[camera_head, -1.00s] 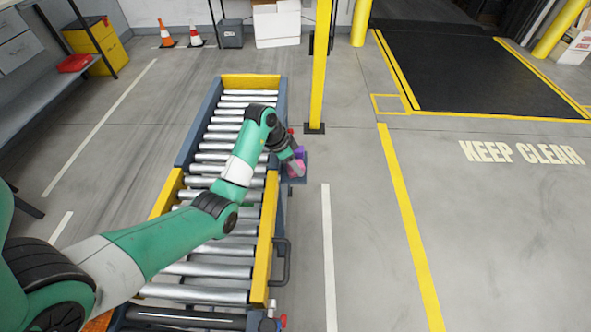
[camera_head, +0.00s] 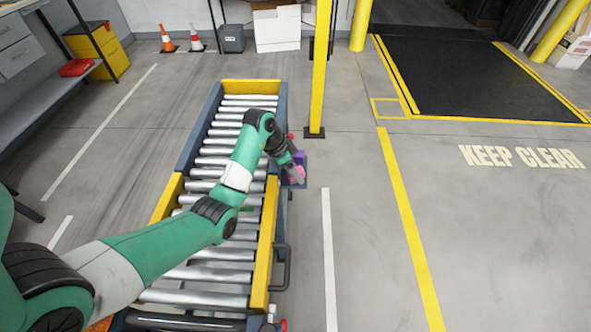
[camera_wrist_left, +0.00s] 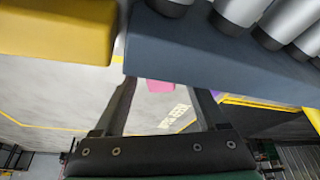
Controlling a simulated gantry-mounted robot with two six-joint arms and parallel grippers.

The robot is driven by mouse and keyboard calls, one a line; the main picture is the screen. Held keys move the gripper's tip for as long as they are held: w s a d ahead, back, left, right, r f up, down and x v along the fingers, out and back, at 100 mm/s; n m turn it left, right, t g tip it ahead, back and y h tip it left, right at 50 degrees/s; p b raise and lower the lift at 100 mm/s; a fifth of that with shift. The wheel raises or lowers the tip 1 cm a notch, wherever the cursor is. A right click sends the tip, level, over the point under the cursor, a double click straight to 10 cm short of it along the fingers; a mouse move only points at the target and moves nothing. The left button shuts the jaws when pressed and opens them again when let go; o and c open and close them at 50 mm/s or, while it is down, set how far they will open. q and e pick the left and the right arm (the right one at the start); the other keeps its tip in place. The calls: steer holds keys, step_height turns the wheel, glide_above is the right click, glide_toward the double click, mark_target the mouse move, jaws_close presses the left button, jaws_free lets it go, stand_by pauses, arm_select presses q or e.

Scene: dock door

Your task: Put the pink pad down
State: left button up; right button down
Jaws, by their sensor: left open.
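A small pink thing, seemingly the pink pad (camera_head: 299,173), is at the small side shelf on the right of the roller conveyor, next to a purple thing (camera_head: 299,157). My left gripper (camera_head: 295,181) is beside it and partly covers it. In the left wrist view the pink pad (camera_wrist_left: 160,86) shows between the two spread fingers of my left gripper (camera_wrist_left: 165,92), near their tips. Whether the pad rests on the shelf or touches a finger, I cannot tell. The purple thing shows as a sliver (camera_wrist_left: 216,94) by one finger. My right gripper is in neither view.
The roller conveyor (camera_head: 222,171) has yellow and blue side rails (camera_head: 268,215) close to my left wrist. A yellow post (camera_head: 319,70) stands just beyond the side shelf. A black handle (camera_head: 282,265) sticks out of the conveyor's right side. The floor to the right is clear.

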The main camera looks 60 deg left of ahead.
arm_select(q)
steer(key=p+v, duration=0.7)
steer(key=v, duration=0.4)
steer(key=shift+p, duration=0.3)
steer(key=shift+r, duration=0.15)
